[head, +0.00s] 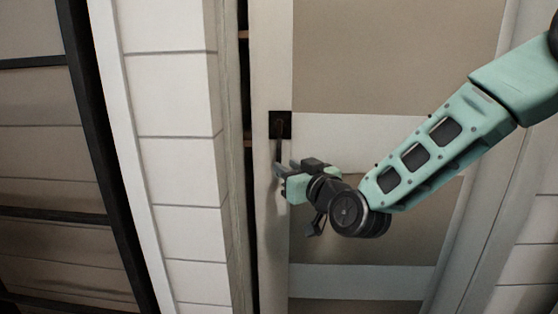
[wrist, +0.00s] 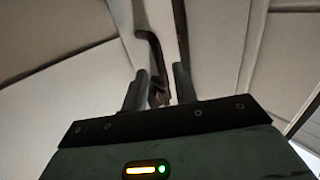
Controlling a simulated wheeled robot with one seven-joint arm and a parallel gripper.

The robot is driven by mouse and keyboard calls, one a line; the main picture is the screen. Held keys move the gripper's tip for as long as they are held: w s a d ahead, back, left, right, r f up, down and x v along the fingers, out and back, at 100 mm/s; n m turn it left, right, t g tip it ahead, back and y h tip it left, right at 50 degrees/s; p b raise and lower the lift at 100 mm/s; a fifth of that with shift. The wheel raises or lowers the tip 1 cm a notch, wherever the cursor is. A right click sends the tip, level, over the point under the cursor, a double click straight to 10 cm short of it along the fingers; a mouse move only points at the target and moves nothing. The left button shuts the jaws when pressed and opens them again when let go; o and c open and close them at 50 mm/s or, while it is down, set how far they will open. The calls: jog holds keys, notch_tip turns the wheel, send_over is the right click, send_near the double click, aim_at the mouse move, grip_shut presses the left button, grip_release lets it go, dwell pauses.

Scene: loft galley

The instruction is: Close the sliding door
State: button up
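The sliding door (head: 390,60), with beige and white panels, fills the middle of the head view. A narrow dark gap (head: 246,90) runs along its left edge, beside the white wall edge. A dark handle (head: 279,137) hangs from a black square plate near the door's left edge. My gripper (head: 281,171) is at the lower end of the handle. In the wrist view, the bent handle (wrist: 152,52) reaches down between the two fingers of my gripper (wrist: 159,90). The fingers stand apart, with room visible around the handle. Whether either finger touches it I cannot tell.
A white plank-clad wall (head: 172,105) stands left of the door. Further left is a dark-framed panel (head: 50,160). Brown shelf edges (head: 247,141) show inside the gap. A pale frame (head: 490,200) borders the door on the right, behind my arm.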

aim_at(279, 161)
jog(key=shift+x, duration=2.35)
grip_shut()
jog(key=a, duration=0.4)
jog(key=shift+a+b, duration=0.15)
jog(key=shift+b, duration=0.25)
jog(key=shift+a+r, duration=0.1)
jog(key=shift+a, duration=0.2)
grip_release()
jog(key=shift+a, duration=0.15)
